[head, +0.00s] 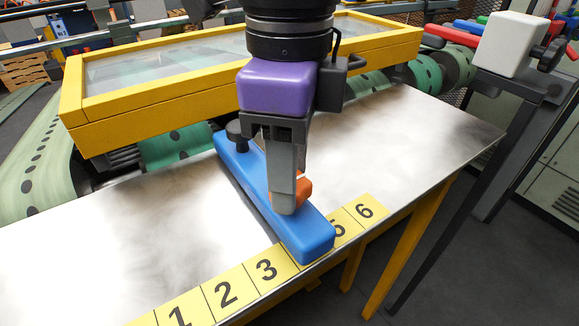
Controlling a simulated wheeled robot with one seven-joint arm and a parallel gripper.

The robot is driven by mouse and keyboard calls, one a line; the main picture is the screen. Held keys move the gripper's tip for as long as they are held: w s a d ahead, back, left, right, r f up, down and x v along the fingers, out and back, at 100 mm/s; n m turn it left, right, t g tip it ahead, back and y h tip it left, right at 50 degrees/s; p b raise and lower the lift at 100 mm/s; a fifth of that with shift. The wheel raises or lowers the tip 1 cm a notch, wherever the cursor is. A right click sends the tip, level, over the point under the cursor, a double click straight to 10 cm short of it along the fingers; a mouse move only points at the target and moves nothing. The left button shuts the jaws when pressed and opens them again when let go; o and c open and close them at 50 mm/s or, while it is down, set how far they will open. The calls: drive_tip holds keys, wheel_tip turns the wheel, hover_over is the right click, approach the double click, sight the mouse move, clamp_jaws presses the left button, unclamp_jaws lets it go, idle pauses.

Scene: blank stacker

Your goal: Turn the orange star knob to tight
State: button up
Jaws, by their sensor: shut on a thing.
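The orange star knob (304,190) sits on top of a long blue bar (255,176), near its front end. My gripper (286,200) points down over the bar with its fingers around the knob. It is shut on the knob. The near finger hides most of the knob, so only its right side shows. I cannot tell how far the knob is turned, and no marking for tight is visible.
The blue bar lies on a shiny metal table (420,125), crossing a yellow number strip (225,290) at the front edge. A black knob (237,130) stands on the bar's far end. A yellow-framed clear cover (130,115) is behind. A white box (507,45) stands at right.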

drive_tip(key=o, duration=1.4)
drive_tip(key=shift+c, duration=0.2)
drive_tip(key=shift+r+p, duration=0.3)
drive_tip(key=shift+r, duration=3.65)
